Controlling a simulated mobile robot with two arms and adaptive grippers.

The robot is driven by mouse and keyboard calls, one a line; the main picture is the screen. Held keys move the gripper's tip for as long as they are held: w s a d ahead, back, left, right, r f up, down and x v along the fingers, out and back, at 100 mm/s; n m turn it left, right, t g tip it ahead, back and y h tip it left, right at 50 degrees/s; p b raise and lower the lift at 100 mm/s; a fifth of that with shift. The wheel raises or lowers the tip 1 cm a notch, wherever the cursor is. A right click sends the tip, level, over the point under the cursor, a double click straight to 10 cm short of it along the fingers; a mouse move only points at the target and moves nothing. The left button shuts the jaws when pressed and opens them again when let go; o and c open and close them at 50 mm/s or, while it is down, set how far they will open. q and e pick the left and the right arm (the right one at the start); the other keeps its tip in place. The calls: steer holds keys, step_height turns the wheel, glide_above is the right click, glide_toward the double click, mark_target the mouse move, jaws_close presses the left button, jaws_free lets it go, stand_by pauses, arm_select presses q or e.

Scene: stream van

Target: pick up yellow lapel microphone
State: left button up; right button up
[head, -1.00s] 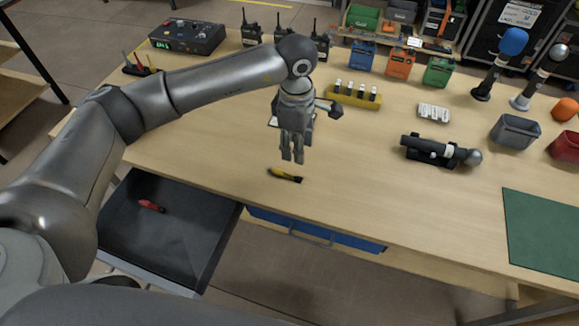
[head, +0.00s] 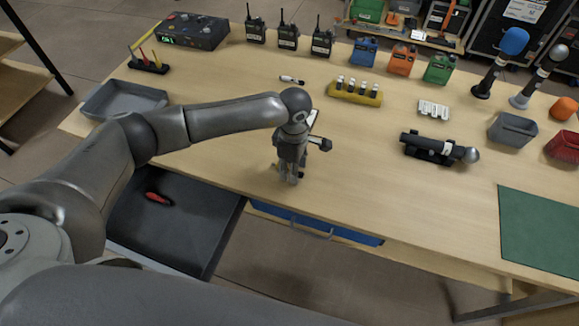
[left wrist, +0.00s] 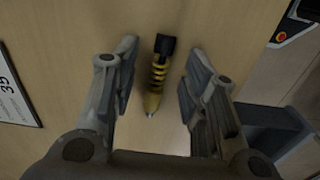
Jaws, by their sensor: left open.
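The yellow lapel microphone (left wrist: 158,75) lies on the wooden table and shows in the left wrist view, with a black end and yellow ribbed body. It sits between the two open fingers of my left gripper (left wrist: 160,88), with a gap on each side. In the head view my left gripper (head: 288,180) points down at the table's front edge area and hides the microphone. My right gripper is not in view.
An open dark drawer (head: 165,235) holding a red item (head: 157,198) is at the front left. A grey tray (head: 124,99) and a yellow battery rack (head: 355,94) stand on the table. A black flashlight-like device (head: 430,147) lies right of my gripper, with bare table between.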

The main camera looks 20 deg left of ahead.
arm_select(q)
steer(key=shift+c, duration=0.2)
jaws_close()
steer(key=shift+r, duration=0.1)
